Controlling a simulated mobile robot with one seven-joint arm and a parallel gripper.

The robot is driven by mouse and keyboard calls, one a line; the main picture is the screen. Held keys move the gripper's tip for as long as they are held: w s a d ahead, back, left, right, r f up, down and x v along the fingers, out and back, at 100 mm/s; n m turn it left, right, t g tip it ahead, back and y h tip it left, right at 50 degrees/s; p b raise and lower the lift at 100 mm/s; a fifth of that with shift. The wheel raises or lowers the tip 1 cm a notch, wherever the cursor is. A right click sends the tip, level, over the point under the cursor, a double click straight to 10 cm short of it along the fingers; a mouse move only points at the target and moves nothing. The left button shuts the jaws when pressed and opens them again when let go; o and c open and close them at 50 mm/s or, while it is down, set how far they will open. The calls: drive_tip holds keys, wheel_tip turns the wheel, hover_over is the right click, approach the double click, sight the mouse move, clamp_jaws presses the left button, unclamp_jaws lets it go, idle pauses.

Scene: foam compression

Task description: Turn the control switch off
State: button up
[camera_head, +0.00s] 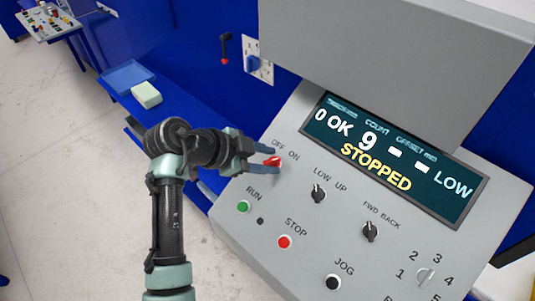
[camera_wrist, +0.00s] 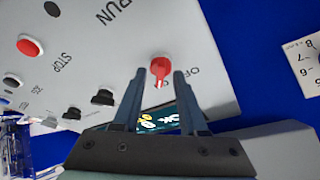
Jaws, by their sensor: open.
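The control switch (camera_head: 272,161) is a red rotary knob on the sloped grey panel, beside the OFF and ON labels. In the wrist view the red knob (camera_wrist: 160,68) shows between the fingertips, with a white mark on its lower end. The OFF label is partly covered by the right finger there, and ON is hidden. My gripper (camera_head: 274,160) is open, with one finger on each side of the knob. In the wrist view my gripper (camera_wrist: 160,72) shows a gap on both sides of the knob; contact with the panel is unclear.
The display (camera_head: 390,160) reads STOPPED. The green RUN button (camera_head: 243,206), red STOP button (camera_head: 285,242), LOW/UP knob (camera_head: 318,194), FWD/BACK knob (camera_head: 370,231) and black JOG button (camera_head: 333,282) are nearby. A grey housing (camera_head: 390,60) overhangs behind. A pale block (camera_head: 146,95) lies left.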

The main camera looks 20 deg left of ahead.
clamp_jaws()
idle(0.5)
drive_tip(key=n+t, duration=0.1)
drive_tip(key=n, duration=0.3)
drive_tip(key=shift+d+y, duration=0.1)
drive_tip(key=shift+y, duration=0.3)
drive_tip(key=n+p, duration=0.1)
drive_tip(key=n, duration=0.1)
drive_tip(key=n+t+y+p, duration=0.1)
drive_tip(key=n, duration=0.2)
drive_tip(key=shift+y, duration=0.3)
drive_tip(key=n+p, duration=0.1)
drive_tip(key=n, duration=0.1)
drive_tip(key=n+y+p, duration=0.1)
drive_tip(key=n+p, duration=0.1)
drive_tip(key=shift+d+r+n+y, duration=0.1)
drive_tip(key=shift+r+n+y, duration=0.05)
drive_tip(key=shift+n+y, duration=0.2)
drive_tip(key=shift+n+y+p, duration=0.55)
drive_tip(key=shift+n+p, duration=0.65)
drive_tip(key=shift+n, duration=0.65)
